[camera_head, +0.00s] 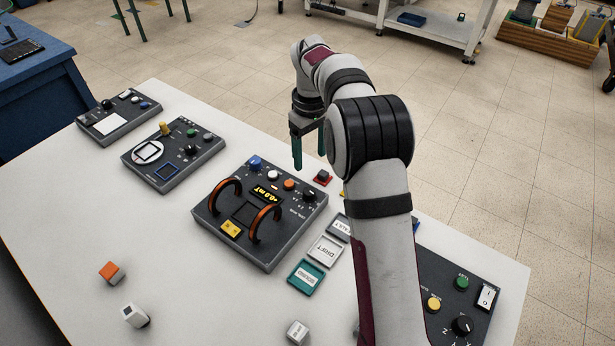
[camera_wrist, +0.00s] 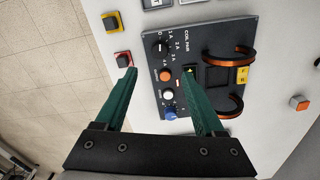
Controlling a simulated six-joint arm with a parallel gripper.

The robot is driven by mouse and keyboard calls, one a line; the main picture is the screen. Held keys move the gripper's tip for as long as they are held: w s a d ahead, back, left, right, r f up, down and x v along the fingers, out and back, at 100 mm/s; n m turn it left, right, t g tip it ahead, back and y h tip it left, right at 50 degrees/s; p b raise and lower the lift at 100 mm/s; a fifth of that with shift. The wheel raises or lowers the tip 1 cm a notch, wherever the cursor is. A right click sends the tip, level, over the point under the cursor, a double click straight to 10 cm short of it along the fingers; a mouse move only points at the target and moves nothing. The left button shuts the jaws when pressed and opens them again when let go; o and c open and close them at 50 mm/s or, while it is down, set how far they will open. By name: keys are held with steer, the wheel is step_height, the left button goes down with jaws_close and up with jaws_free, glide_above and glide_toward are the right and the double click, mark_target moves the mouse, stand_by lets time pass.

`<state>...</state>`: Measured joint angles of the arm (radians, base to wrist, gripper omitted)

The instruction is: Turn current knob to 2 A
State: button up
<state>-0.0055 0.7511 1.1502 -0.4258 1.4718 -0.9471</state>
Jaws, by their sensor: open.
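The coil panel (camera_head: 285,240) is a dark box with two copper coils and a yellow display (camera_head: 268,192) that seems to read +0.0 mT. Its black current knob (camera_head: 309,195) is at the box's far right corner. In the wrist view the knob (camera_wrist: 158,47) sits among printed labels such as 1 A, 2 A and 3 A; its pointer is too small to read surely. My gripper (camera_head: 309,155) is open and empty, pointing down above the far edge of the panel. In the wrist view its green fingers (camera_wrist: 160,71) are apart, framing the orange button; the right finger hides part of the panel.
An orange button (camera_wrist: 166,76), a white button (camera_wrist: 167,95) and a blue knob (camera_wrist: 170,113) line up beside the current knob. A red-based block (camera_head: 323,177) stands just off the panel. Label cards (camera_head: 325,250) lie to its right. Other panels (camera_head: 173,155) stand to the left.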

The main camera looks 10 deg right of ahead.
mark_target(310, 191)
step_height(310, 191, down, 12)
steer(key=shift+f, duration=0.2)
jaws_close()
